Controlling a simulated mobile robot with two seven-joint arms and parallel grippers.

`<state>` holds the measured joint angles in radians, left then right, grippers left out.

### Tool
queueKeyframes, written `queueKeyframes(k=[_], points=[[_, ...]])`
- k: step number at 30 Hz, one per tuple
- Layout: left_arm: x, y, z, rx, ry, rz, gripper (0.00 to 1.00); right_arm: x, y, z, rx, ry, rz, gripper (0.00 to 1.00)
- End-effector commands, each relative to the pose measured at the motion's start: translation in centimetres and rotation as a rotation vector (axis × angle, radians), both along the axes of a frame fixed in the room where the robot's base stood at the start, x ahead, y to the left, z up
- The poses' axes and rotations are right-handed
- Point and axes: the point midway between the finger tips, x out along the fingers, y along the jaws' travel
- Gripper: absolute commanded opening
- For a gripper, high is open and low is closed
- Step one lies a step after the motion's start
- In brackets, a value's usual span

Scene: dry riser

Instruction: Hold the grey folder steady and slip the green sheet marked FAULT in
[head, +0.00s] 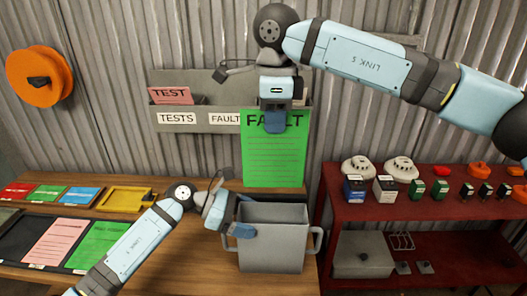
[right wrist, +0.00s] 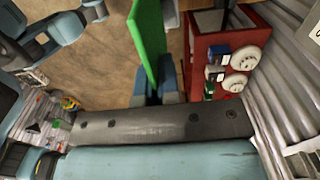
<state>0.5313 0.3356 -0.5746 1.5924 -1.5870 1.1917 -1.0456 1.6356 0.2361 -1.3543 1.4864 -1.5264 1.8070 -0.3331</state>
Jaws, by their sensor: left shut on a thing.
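The grey folder (head: 272,250), an open-topped grey holder with a handle on each side, stands on the wooden bench. My left gripper (head: 240,230) is shut on its upper left rim. The green sheet marked FAULT (head: 273,160) hangs upright from my right gripper (head: 275,122), which is shut on its top edge and covers part of the word. In the head view the sheet's lower edge shows just above the folder's rim; I cannot tell its exact depth. The right wrist view shows the sheet (right wrist: 150,40) nearly edge-on between the blue fingers (right wrist: 167,85).
A grey wall rack (head: 195,119) labelled TESTS and FAULT holds a pink TEST sheet (head: 172,96). A black tray (head: 20,240) with pink and green sheets lies on the left. A red shelf (head: 335,210) with detectors stands right. An orange reel (head: 40,77) hangs on the wall.

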Motion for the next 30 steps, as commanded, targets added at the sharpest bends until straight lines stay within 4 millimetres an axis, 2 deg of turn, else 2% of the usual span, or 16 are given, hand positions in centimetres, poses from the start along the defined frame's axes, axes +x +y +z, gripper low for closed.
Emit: queueKeyframes(k=[15, 30], points=[[0.0, 0.0, 0.0, 0.0, -0.001, 0.0, 0.5, 0.0, -0.1, -6.1, -0.002, 0.002, -0.023, 0.0], [0.0, 0.0, 0.0, 0.0, -0.001, 0.001, 0.5, 0.0, 0.0, -9.2, -0.001, 0.002, -0.025, 0.0]])
